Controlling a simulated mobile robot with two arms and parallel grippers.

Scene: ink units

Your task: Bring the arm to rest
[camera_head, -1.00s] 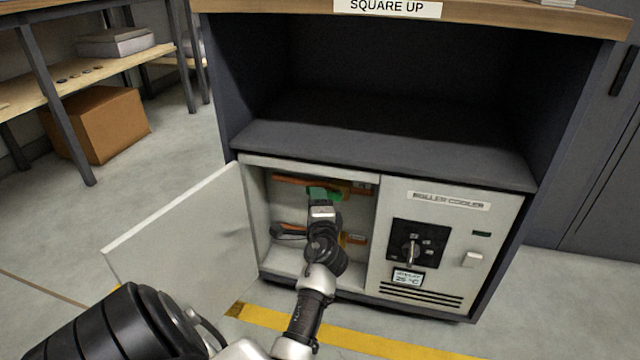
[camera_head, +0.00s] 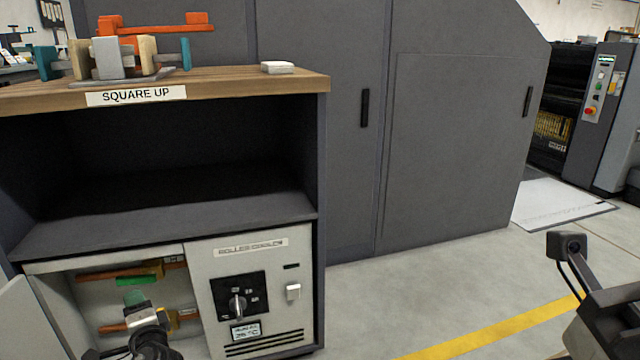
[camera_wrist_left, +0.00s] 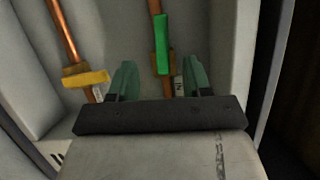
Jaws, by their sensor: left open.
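My left gripper (camera_head: 135,299) reaches into the open cooler compartment at the lower left of the head view. In the left wrist view its two green fingertips (camera_wrist_left: 160,80) stand apart, with nothing between them. A green block (camera_wrist_left: 162,45) on an upright copper-coloured bar shows just beyond the gap; it also shows in the head view (camera_head: 140,281) on the upper bar. A yellow block (camera_wrist_left: 86,78) sits on a second bar to the left. Part of my right arm (camera_head: 600,310) shows at the lower right; its fingertips are not visible.
The roller cooler front (camera_head: 262,270) has a dial, and its open door (camera_head: 14,320) is at the left edge. A wooden bench top (camera_head: 240,84) holds a clamp-like fixture (camera_head: 108,58). Grey cabinets (camera_head: 450,150) stand to the right. Floor is clear in front of them.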

